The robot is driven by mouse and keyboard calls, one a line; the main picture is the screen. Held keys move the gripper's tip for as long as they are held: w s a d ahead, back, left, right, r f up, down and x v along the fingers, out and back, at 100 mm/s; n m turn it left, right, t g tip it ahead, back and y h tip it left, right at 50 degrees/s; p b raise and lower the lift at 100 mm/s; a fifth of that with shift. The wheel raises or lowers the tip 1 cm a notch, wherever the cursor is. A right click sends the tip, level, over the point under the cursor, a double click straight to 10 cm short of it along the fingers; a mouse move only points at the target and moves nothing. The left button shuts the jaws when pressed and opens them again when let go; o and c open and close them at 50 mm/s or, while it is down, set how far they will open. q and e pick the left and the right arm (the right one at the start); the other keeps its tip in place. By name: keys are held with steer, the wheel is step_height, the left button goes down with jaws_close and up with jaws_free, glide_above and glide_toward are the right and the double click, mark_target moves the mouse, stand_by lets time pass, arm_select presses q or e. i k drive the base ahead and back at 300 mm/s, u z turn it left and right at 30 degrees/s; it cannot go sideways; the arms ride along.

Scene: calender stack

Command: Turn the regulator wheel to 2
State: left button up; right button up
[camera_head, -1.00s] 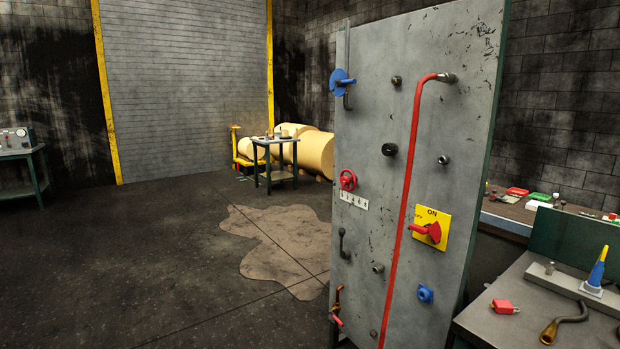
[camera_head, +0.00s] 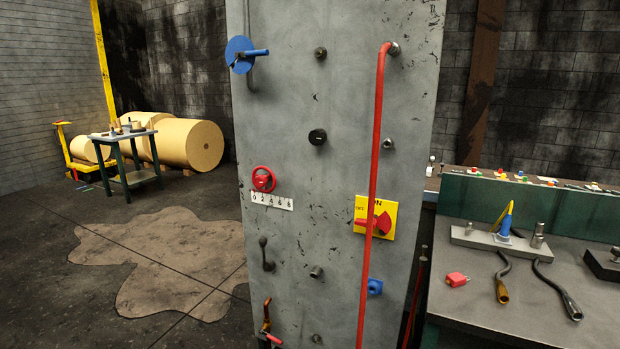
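The regulator wheel (camera_head: 263,179) is a small red handwheel on the left part of the tall grey panel (camera_head: 340,100). A white scale plate (camera_head: 272,201) just below it carries the marks 0, 2, 4, 6 and 8. The wheel's pointer is too small to read against the scale. Neither of my grippers shows in the head view, and nothing touches the wheel.
The panel also bears a blue wheel (camera_head: 241,55), a red pipe (camera_head: 373,150), a yellow plate with a red switch (camera_head: 377,220), and a grey lever (camera_head: 265,254). A workbench (camera_head: 480,300) with tools stands at right. Open floor (camera_head: 60,290) lies at left.

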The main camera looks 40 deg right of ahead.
mark_target(261, 181)
steer(key=z, duration=0.9)
steer(key=i, duration=0.8)
steer(key=z, duration=0.7)
